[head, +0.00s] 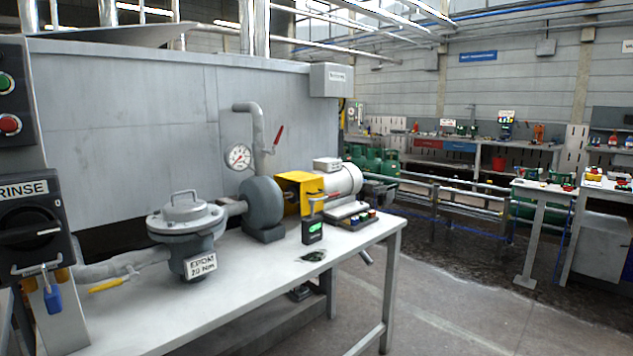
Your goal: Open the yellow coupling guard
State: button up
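The yellow coupling guard (291,187) sits on the workbench between the grey pump body (262,208) and the silver motor (342,180). It is a boxy yellow cover; its front face appears open or dark below the top, and I cannot tell whether it is latched. A black padlock-like box (312,231) with a green face stands in front of the guard. My gripper is not in view.
The bench (230,300) also bears a grey lidded filter housing (187,225) with a tag, a yellow-handled valve (107,285) and a gauge (238,156). A control panel (30,215) with a "RINSE" switch stands close at left. Open floor (460,290) lies right of the bench.

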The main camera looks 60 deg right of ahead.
aim_at(311, 185)
jog(key=l+u, duration=0.1)
jog(key=l, duration=0.35)
jog(key=k+l, duration=0.1)
jog(key=l, duration=0.3)
jog(key=l+u, duration=0.15)
jog(key=l, duration=0.3)
jog(key=k+l+u, duration=0.1)
jog(key=l, duration=0.3)
jog(key=k+l+u, duration=0.1)
jog(key=l, duration=0.35)
jog(key=k+l, duration=0.15)
jog(key=l, duration=0.25)
jog(key=k+l+u, duration=0.15)
jog(key=l, duration=0.25)
jog(key=i, duration=0.05)
